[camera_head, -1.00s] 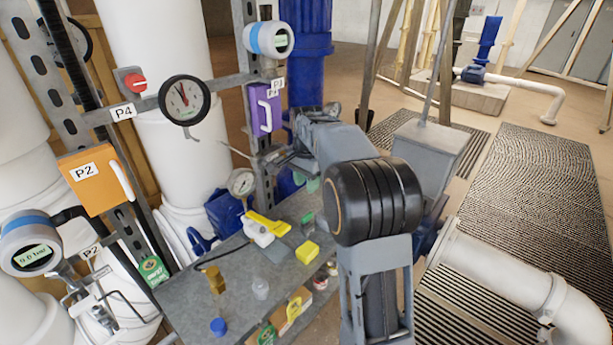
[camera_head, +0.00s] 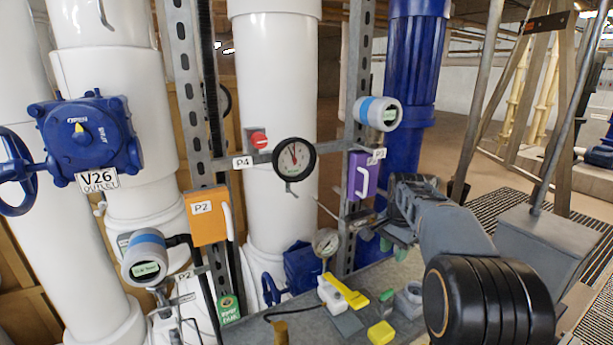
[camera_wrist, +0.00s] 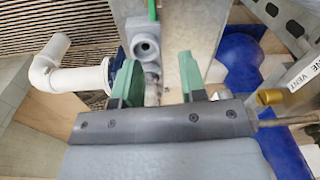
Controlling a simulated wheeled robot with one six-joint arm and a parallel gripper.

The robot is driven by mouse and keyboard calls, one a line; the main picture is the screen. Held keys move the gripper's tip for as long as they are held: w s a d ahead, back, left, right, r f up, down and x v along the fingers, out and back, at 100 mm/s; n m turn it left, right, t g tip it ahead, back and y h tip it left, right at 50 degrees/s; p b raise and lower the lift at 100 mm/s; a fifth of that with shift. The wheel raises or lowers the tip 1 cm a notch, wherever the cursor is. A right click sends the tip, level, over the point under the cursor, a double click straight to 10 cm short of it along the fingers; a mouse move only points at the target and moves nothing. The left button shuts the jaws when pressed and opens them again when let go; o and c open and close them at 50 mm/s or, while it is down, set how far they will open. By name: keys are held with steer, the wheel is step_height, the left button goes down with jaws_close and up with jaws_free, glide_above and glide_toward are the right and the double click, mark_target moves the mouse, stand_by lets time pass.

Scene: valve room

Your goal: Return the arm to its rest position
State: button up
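My gripper (camera_wrist: 157,85) shows in the wrist view with its two green fingers apart and nothing between them. A grey boxy post and a small grey fitting (camera_wrist: 146,45) lie beyond the fingers.
A blue valve V26 (camera_head: 88,135) is at left. A yellow block (camera_head: 381,333) lies on the bench. A grey box (camera_head: 545,245) stands right of my arm.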

steer(key=s+a+f+n+t, duration=0.1)
steer(key=s+a+n, duration=0.2)
steer(key=s, duration=0.4)
steer(key=s+a+f+n+t, duration=0.1)
steer(key=s+a+f+n, duration=0.1)
steer(key=s, duration=0.6)
steer(key=s+a+f+n+t, duration=0.1)
steer(key=s+a+n, duration=0.3)
steer(key=s+n, duration=0.2)
steer(key=shift+s+a+f+n, duration=0.2)
steer(key=shift+s+a+n, duration=0.15)
steer(key=shift+s, duration=0.65)
